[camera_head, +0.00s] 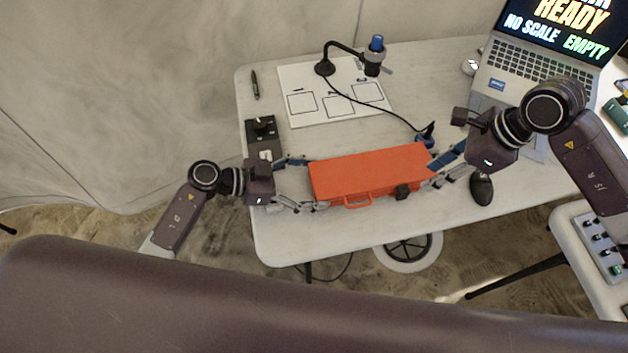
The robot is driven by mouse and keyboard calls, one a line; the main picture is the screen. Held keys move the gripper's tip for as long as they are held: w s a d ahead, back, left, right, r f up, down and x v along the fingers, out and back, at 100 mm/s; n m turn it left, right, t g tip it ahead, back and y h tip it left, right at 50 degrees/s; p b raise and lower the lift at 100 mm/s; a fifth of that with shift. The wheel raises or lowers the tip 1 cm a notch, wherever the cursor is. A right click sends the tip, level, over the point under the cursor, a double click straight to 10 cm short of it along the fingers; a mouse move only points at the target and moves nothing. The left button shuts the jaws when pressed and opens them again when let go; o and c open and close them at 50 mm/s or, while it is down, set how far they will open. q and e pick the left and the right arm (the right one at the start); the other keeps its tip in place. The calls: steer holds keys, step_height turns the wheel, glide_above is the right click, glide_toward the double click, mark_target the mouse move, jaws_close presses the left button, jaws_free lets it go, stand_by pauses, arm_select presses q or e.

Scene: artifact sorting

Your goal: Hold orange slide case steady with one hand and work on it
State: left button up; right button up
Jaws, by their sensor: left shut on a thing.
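The orange slide case (360,172) lies closed on the white table, with its handle on the near long side and a dark latch or block at its near right. My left gripper (303,183) is at the case's left end, its fingers reaching to the near and far edges and shut on it. My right gripper (437,166) is at the right end, its fingers spread around the right edge. Whether the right fingers touch the case is too small to tell.
A white board (335,92) with marked squares lies behind the case, with a microscope-like camera (374,58) on it. A laptop (530,65) stands back right. A black mouse (481,188) lies right of the case. A dark device (262,132) and a pen (255,84) lie at left.

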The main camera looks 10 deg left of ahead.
arm_select(q)
steer(key=c, duration=0.9)
arm_select(e)
steer(key=shift+c, duration=0.4)
jaws_close()
steer(key=a+m+g, duration=0.1)
steer(key=a+m, duration=0.2)
steer(key=m, duration=1.1)
steer(key=a+m+g, duration=0.1)
steer(key=a+m, duration=0.2)
steer(key=m, duration=1.1)
steer(key=shift+a+r+m, duration=0.25)
steer(key=shift+m, duration=0.15)
steer(key=shift+s, duration=0.1)
